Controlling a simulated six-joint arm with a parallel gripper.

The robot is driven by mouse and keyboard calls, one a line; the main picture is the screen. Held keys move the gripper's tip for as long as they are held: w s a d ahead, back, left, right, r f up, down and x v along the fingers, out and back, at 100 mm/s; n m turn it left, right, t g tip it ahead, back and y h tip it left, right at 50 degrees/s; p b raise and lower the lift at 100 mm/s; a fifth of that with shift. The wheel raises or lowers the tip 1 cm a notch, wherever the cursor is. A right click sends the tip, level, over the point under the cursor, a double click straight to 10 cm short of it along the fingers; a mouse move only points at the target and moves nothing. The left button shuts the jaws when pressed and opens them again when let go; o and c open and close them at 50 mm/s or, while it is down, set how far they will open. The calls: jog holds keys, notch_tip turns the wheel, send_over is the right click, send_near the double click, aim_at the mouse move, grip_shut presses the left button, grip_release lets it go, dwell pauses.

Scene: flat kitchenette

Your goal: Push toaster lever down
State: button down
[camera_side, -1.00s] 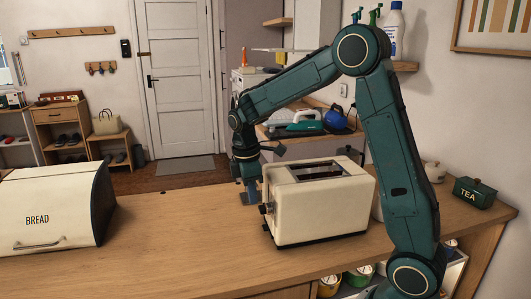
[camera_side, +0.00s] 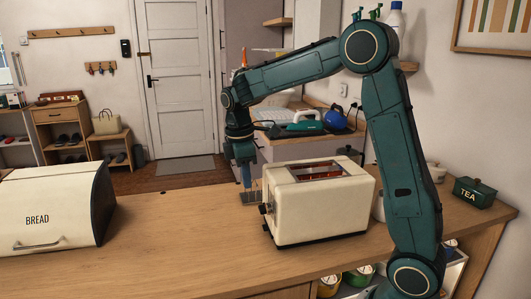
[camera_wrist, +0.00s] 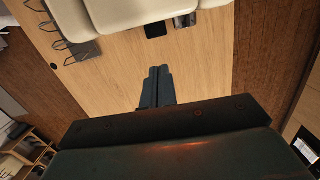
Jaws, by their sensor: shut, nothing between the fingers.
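The cream toaster (camera_side: 318,210) stands on the wooden counter, and its top slots (camera_side: 320,172) glow orange-red. Its lever end faces left in the side view, with small dark controls (camera_side: 265,209) low on that end. In the wrist view the toaster (camera_wrist: 130,10) is at the top edge, with a black lever tab (camera_wrist: 156,30) jutting from it. My gripper (camera_side: 247,184) is shut and empty, pointing down just left of the toaster's lever end. In the wrist view its fingertips (camera_wrist: 159,72) are together, apart from the black tab.
A wire rack (camera_wrist: 72,42) is on the counter near the toaster. A cream bread bin (camera_side: 55,210) stands at the left, and a green tea tin (camera_side: 474,192) at the right. The counter (camera_side: 180,235) between bin and toaster is clear.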

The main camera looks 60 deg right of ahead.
notch_tip(320, 180, up, 9)
jog(key=shift+w+a, duration=0.3)
jog(key=shift+w, duration=0.05)
jog(key=shift+s, duration=0.1)
dwell(0.6)
jog(key=s+a+r+m+t, duration=0.2)
jog(key=s+a+m+t, duration=0.15)
jog(key=s, duration=0.85)
jog(key=s+a+f+m+t, duration=0.1)
jog(key=s+a+f+m, duration=0.1)
jog(key=s, duration=0.3)
jog(key=s+a+f+m+t, duration=0.2)
jog(key=s+a+f+m, duration=0.1)
jog(key=s, duration=0.3)
jog(key=shift+f+y, duration=0.3)
jog(key=shift+y, duration=0.1)
